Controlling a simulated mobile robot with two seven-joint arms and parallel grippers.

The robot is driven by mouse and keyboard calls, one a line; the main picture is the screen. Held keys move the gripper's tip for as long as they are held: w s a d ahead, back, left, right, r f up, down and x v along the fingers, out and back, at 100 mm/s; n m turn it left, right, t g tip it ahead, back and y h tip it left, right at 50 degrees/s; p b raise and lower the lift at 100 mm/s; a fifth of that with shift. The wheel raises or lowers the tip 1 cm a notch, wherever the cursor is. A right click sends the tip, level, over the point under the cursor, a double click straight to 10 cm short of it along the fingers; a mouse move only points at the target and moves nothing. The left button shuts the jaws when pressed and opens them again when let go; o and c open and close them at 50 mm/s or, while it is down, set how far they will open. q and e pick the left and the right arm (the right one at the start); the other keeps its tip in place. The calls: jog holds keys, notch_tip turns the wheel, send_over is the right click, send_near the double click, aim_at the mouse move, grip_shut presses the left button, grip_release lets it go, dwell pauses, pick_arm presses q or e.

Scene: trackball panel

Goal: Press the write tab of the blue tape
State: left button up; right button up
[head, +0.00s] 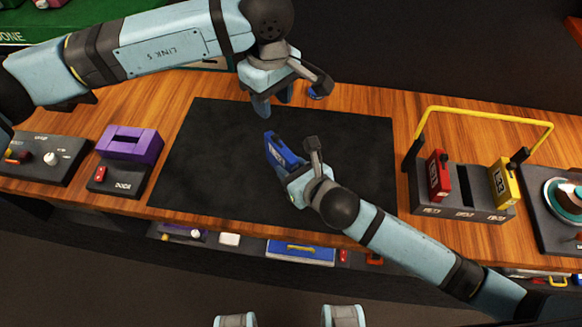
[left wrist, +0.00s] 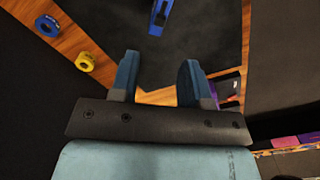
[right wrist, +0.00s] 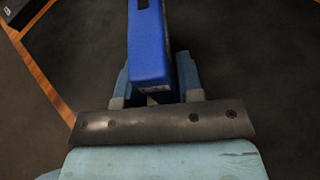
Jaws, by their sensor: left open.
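The blue tape (head: 277,151) is a blue block held tilted above the black mat (head: 215,160). My right gripper (head: 292,174) is shut on its near end. In the right wrist view the tape (right wrist: 148,48) stands between the two fingers, with a dark slot near the top edge. My left gripper (head: 270,106) is open and empty, pointing down behind the tape. In the left wrist view the tape (left wrist: 160,14) lies beyond the open fingers (left wrist: 158,80), apart from them. I cannot make out the write tab for certain.
A dark rack (head: 462,200) at right holds a red tape (head: 437,176) and a yellow tape (head: 505,182), under a yellow bar (head: 485,113). A purple device (head: 131,145) stands left. Blue (left wrist: 47,25) and yellow (left wrist: 84,62) rings lie behind the mat. The mat is otherwise clear.

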grip_shut()
pick_arm(q)
jog(key=shift+a+f, duration=0.1)
jog(key=shift+f, duration=0.05)
jog(key=c, duration=0.6)
jog(key=s+a+f+n+g, duration=0.1)
jog(key=f+n, duration=0.1)
jog(key=n, duration=0.1)
jog(key=s+a+f+n+g, duration=0.1)
jog(key=a+f+n+g, duration=0.1)
jog(key=n, duration=0.2)
jog(key=s+a+f+n+g+h, duration=0.1)
jog(key=f+n+g, duration=0.1)
jog(key=n, duration=0.2)
jog(key=shift+a, duration=0.4)
grip_shut()
jog(key=s+a+f+n+g+h, duration=0.2)
jog(key=a+f+n+g+h, duration=0.25)
jog(key=n, duration=1.45)
jog(key=w+a+n+t+h, duration=0.3)
jog(key=w+n+h, duration=0.3)
jog(key=n, duration=0.9)
jog(key=w+a+n+t+h, duration=0.3)
jog(key=w+n+h, duration=0.3)
jog(key=n, duration=1)
jog(key=shift+d, duration=0.1)
